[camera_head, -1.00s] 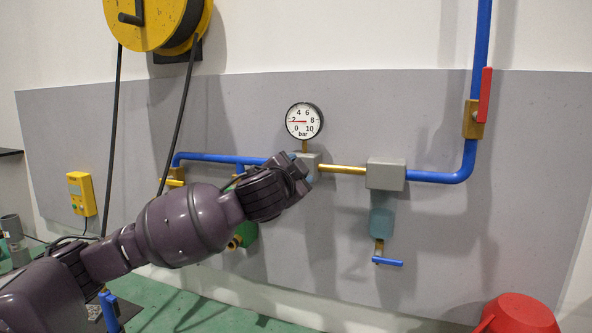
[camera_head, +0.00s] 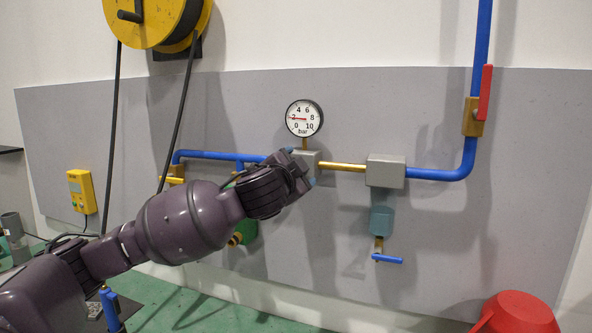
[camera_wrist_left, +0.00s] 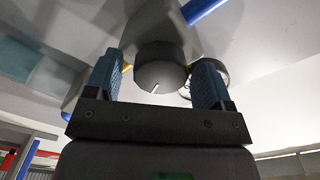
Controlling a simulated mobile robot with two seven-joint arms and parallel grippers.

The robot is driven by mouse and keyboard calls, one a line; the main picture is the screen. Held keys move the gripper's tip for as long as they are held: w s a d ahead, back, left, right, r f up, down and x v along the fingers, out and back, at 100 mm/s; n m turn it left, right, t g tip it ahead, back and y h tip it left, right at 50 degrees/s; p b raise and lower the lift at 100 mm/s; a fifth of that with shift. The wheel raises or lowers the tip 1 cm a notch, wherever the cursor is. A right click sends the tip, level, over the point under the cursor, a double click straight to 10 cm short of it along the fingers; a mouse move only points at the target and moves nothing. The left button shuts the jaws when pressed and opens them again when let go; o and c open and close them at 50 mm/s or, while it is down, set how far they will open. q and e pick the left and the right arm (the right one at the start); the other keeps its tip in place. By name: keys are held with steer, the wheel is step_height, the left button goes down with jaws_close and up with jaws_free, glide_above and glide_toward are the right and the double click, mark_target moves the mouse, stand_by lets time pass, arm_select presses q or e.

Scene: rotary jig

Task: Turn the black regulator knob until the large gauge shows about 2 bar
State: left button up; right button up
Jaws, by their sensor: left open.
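The large round gauge (camera_head: 304,118) has a white face marked 0 to 10 bar. Its red needle points left, at about the 2 mark. In the left wrist view the dark regulator knob (camera_wrist_left: 160,66) faces me, with a white mark near its lower rim. My left gripper (camera_wrist_left: 157,84) is open, with one blue finger on each side of the knob. A gap shows at the left finger; I cannot tell whether the right finger touches. In the head view my gripper (camera_head: 296,168) hides the knob below the gauge. My right gripper is not in view.
A grey block (camera_head: 386,172) with a blue bowl (camera_head: 382,220) stands right of the regulator. A red-handled valve (camera_head: 474,115) is on the blue pipe. A yellow reel (camera_head: 160,22) hangs upper left. A red bucket (camera_head: 516,314) stands lower right.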

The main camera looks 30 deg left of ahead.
arm_select(q)
steer(key=b+v, duration=0.2)
steer(key=v, duration=0.8)
steer(key=shift+s, duration=0.4)
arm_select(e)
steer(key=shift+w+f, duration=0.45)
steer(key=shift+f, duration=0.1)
